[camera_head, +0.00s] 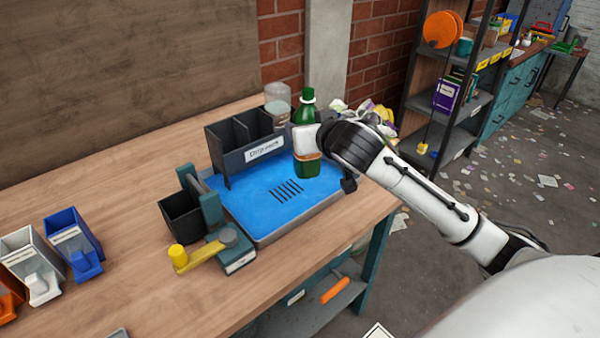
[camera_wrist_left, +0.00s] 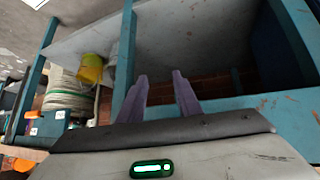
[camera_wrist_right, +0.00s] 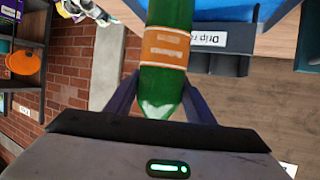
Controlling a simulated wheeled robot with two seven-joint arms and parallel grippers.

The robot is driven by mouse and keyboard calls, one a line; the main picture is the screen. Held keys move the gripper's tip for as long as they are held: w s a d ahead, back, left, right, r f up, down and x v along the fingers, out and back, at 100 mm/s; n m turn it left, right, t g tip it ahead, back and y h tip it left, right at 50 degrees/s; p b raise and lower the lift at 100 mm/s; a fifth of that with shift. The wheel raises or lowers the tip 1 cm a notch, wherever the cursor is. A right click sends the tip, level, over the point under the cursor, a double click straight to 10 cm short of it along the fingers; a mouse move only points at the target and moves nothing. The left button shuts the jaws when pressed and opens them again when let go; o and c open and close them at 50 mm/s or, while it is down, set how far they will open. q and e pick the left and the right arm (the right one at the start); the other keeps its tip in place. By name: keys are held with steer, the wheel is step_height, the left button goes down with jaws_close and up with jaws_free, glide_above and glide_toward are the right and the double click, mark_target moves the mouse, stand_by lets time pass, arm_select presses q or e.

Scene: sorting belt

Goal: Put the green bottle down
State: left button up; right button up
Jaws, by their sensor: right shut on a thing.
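The green bottle (camera_head: 307,168) has a green cap and an orange label. It stands upright over the right part of a blue-topped tray (camera_head: 250,205); I cannot tell whether its base touches the tray. My right gripper (camera_head: 318,140) is shut around the bottle, reaching in from the right. In the right wrist view the bottle (camera_wrist_right: 165,50) is between the two dark fingers (camera_wrist_right: 160,98). My left gripper (camera_wrist_left: 160,77) shows only in the left wrist view, with its fingers apart and nothing between them, facing a teal frame and shelf underside.
A dark divided rack (camera_head: 245,145) with a label stands at the tray's back, with a clear container (camera_head: 277,102) behind. A yellow-handled device (camera_head: 205,250) and black bin (camera_head: 182,215) are left of the tray. Small bins (camera_head: 75,240) stand farther left. Bare wood lies between.

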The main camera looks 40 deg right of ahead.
steer(key=shift+f, duration=3.6)
steer(key=shift+f, duration=0.2)
steer(key=o, duration=1.4)
steer(key=shift+r, duration=0.1)
steer(key=shift+r, duration=0.2)
steer(key=v, duration=1.2)
steer(key=shift+f+b, duration=0.1)
steer(key=shift+b, duration=0.2)
